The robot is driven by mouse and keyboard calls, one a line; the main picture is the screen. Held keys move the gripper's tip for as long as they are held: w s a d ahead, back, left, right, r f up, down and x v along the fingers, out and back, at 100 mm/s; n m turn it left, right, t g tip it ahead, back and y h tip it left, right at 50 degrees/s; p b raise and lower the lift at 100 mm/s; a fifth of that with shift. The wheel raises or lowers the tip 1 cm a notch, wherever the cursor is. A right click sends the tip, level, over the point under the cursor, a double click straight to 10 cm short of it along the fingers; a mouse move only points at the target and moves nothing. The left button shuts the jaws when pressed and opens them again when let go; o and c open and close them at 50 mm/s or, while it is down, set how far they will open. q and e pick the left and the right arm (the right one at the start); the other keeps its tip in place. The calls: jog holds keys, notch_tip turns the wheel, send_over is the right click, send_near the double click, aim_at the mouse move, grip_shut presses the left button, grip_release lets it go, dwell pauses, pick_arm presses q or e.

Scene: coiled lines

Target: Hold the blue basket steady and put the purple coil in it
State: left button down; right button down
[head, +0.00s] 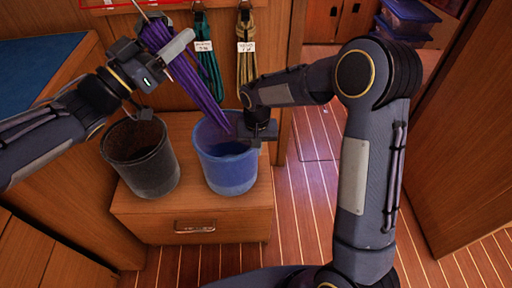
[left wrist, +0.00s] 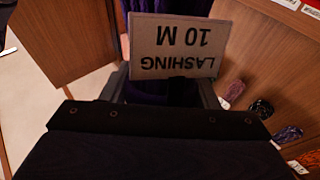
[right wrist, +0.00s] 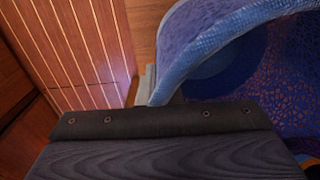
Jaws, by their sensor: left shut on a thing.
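The purple coil (head: 190,70) hangs slanting down to the right. Its lower end is over the mouth of the blue basket (head: 229,172), overlapping its back rim in the head view. My left gripper (head: 160,58) is shut on the coil near its top. In the left wrist view a tag reading LASHING 10 M (left wrist: 175,45) covers much of the purple coil (left wrist: 172,92). The blue basket stands upright on a wooden chest. My right gripper (head: 260,135) is at its right rim; the rim also shows close up in the right wrist view (right wrist: 190,60). Whether its jaws are closed is hidden.
A dark basket (head: 140,160) stands left of the blue one on the wooden chest (head: 190,218). A green coil (head: 207,60) and a yellow coil (head: 246,60) hang on the panel behind. Open wooden floor (head: 325,170) lies to the right.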

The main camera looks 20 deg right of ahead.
aim_at(175, 64)
pick_arm(q)
jog(key=shift+f, duration=2.75)
jog(key=c, duration=0.5)
grip_release()
jog(key=shift+o, duration=0.3)
jog(key=shift+f, duration=0.15)
jog(key=shift+a, duration=0.1)
jog(key=v, duration=1.2)
